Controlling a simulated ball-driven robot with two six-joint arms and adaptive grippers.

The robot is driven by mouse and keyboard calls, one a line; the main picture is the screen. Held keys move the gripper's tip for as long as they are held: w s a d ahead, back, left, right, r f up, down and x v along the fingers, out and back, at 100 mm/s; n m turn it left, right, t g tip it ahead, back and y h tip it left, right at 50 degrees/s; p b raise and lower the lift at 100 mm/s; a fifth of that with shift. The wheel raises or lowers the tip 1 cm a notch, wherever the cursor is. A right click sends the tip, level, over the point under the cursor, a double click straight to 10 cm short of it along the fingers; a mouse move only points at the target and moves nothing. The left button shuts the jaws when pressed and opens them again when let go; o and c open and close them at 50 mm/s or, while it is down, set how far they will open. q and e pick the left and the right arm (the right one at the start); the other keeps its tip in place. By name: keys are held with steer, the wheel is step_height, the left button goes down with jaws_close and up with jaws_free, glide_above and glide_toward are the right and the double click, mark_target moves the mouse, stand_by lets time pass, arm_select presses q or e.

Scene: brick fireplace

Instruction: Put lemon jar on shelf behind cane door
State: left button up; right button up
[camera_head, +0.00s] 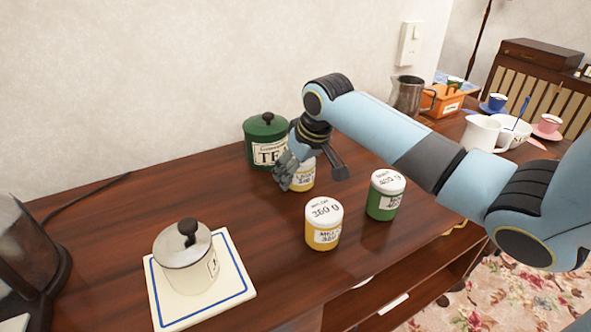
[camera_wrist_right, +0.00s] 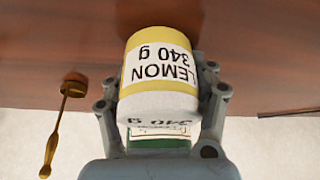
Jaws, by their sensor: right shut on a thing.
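The lemon jar (camera_wrist_right: 158,75), yellow with a white "LEMON 340 g" label and a white lid, sits between the fingers of my right gripper (camera_wrist_right: 160,112) in the right wrist view. In the head view the lemon jar (camera_head: 307,176) is at the wooden counter's back middle, partly hidden by my right gripper (camera_head: 295,168), which is shut on it. I cannot tell whether its base touches the counter. No cane door can be made out. An open shelf space (camera_head: 420,290) shows below the counter's front edge. My left gripper is not in view.
A green tea canister (camera_head: 262,135) stands just behind the gripper. Another yellow jar (camera_head: 322,232) and a green jar (camera_head: 384,203) stand in front. A lidded pot (camera_head: 187,262) is on a white board (camera_head: 240,283) at left. Cups and a pitcher (camera_head: 407,95) stand at right.

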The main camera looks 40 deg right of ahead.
steer(key=o, duration=1.5)
steer(key=shift+f, duration=0.1)
